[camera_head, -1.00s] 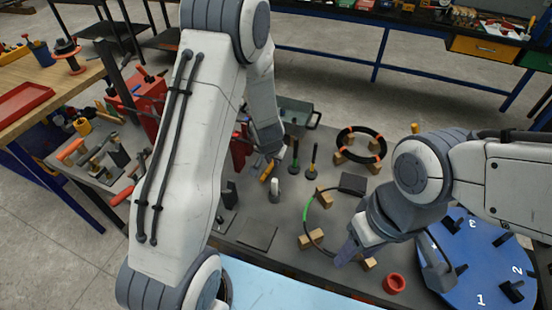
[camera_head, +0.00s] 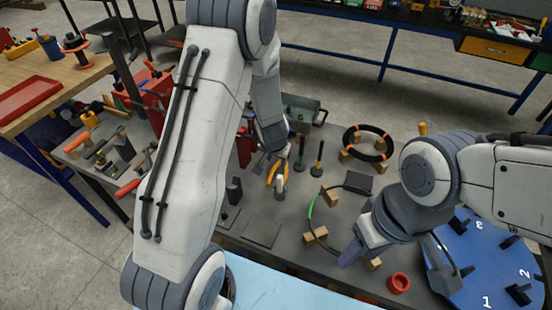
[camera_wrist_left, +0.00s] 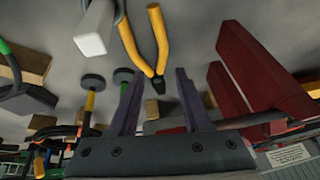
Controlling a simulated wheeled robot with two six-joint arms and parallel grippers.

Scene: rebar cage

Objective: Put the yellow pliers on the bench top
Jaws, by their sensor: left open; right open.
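The yellow pliers (camera_head: 278,172) are at the middle of the grey bench top (camera_head: 262,232), beside a short pale post (camera_head: 280,188). In the left wrist view the yellow handles of the pliers (camera_wrist_left: 150,45) are spread, and their dark jaws point toward my left gripper (camera_wrist_left: 158,100). Its two fingers are apart, with the dark jaws in the gap near the fingertips. I cannot tell whether the fingers touch them. In the head view my left gripper (camera_head: 265,165) is just above and beside the pliers. My right gripper (camera_head: 352,252) is open over the bench near a wooden block.
Two dark-handled tools (camera_head: 319,158) stand right of the pliers. A black ring (camera_head: 385,142) sits on wooden blocks. A red ring (camera_head: 398,283) and a blue numbered disc (camera_head: 490,262) are at the right. A red holder (camera_head: 245,148) stands close left of my left gripper.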

